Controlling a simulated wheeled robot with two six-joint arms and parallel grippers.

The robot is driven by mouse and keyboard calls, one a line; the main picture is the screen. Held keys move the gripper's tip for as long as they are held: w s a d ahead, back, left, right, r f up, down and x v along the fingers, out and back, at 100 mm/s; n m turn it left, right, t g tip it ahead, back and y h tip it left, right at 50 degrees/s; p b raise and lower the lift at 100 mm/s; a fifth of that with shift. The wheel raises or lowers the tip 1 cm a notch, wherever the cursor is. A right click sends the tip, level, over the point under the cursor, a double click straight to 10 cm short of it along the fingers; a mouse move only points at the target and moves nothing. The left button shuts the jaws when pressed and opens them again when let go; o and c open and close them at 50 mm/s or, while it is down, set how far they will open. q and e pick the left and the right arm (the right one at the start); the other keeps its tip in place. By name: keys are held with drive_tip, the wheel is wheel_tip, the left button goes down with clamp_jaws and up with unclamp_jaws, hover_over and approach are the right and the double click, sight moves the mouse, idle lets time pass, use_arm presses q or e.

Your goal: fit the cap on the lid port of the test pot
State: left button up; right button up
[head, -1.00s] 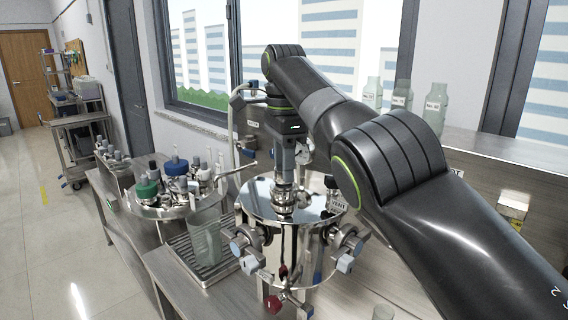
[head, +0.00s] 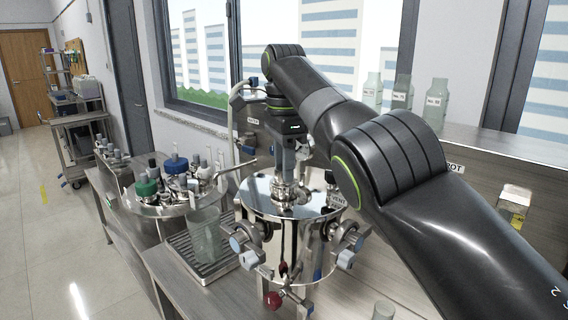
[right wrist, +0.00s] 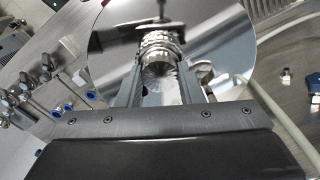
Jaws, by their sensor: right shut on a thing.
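The test pot (head: 262,245) is a shiny steel vessel with a mirror-like lid, and it stands on the bench in the middle of the head view. The lid (right wrist: 215,50) also fills the upper part of the right wrist view. My right gripper (head: 284,183) points down over the lid port (head: 283,196). It is shut on a steel cap (right wrist: 157,72), which shows between the fingers in the right wrist view. The cap is at the port, but the fingers hide whether it is seated. My left gripper is not in view.
A round steel tray (head: 150,205) with several capped bottles stands left of the pot. A clear beaker (head: 204,235) stands on a drip grate (head: 190,262). Valves with coloured knobs stick out around the pot. Several glass bottles (head: 403,93) stand on the window ledge.

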idle(0.4)
drive_tip(key=o, duration=1.3)
drive_tip(key=shift+c, duration=0.2)
drive_tip(key=shift+o, duration=0.4)
drive_tip(key=shift+o, duration=1.1)
drive_tip(key=shift+r, duration=0.15)
wheel_tip(320, 180, up, 8)
drive_tip(key=p, duration=0.8)
drive_tip(key=shift+f, duration=0.2)
